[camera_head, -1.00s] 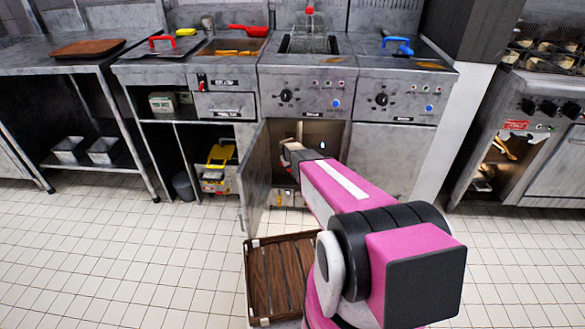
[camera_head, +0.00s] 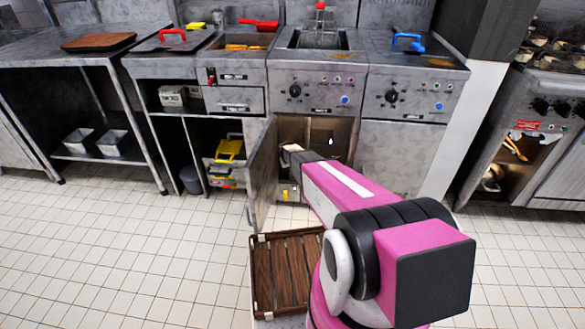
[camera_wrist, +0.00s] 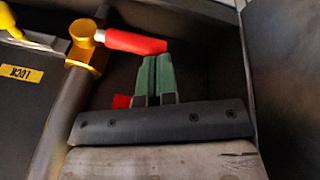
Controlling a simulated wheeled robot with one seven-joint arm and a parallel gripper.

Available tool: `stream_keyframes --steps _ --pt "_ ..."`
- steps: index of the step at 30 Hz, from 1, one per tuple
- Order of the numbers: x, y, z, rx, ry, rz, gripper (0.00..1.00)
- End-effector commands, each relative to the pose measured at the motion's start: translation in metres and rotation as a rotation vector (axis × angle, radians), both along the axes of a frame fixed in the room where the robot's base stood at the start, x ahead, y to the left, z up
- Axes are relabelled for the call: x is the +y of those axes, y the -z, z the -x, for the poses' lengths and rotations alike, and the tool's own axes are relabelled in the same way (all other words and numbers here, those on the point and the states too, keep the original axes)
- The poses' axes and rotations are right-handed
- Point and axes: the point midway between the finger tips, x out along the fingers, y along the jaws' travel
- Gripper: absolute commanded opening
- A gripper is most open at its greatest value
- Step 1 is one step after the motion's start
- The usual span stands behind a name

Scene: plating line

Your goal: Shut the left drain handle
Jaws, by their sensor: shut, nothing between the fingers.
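The drain handle (camera_wrist: 136,42) is a red-sleeved lever on a yellow valve (camera_wrist: 84,34), at the upper left of the wrist view. It points right, crosswise to the grey pipe (camera_wrist: 66,122) below the valve. My gripper (camera_wrist: 152,60) has green fingers, shut and empty. Their tips lie just below the red sleeve's free end in the picture; I cannot tell if they touch it. In the head view my arm reaches into the open cabinet (camera_head: 335,128) under the left fryer. The fingers and handle cannot be made out there.
The cabinet door (camera_head: 262,178) stands open left of my arm. A yellow LOCK label (camera_wrist: 20,74) and another yellow part (camera_wrist: 8,20) show at the left of the wrist view. A dark wall (camera_wrist: 285,70) is close on the right. A slatted wooden crate (camera_head: 255,270) is below the door.

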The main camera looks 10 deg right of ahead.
Motion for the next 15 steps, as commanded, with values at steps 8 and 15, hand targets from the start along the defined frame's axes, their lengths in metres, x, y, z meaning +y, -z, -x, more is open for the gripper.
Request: stream_keyframes --steps 8,15 --pt "0.0020 0.0058 -0.0009 0.000 0.001 0.000 0.00" --pt "0.0025 0.0077 -0.0009 0.002 0.001 -0.002 0.00"
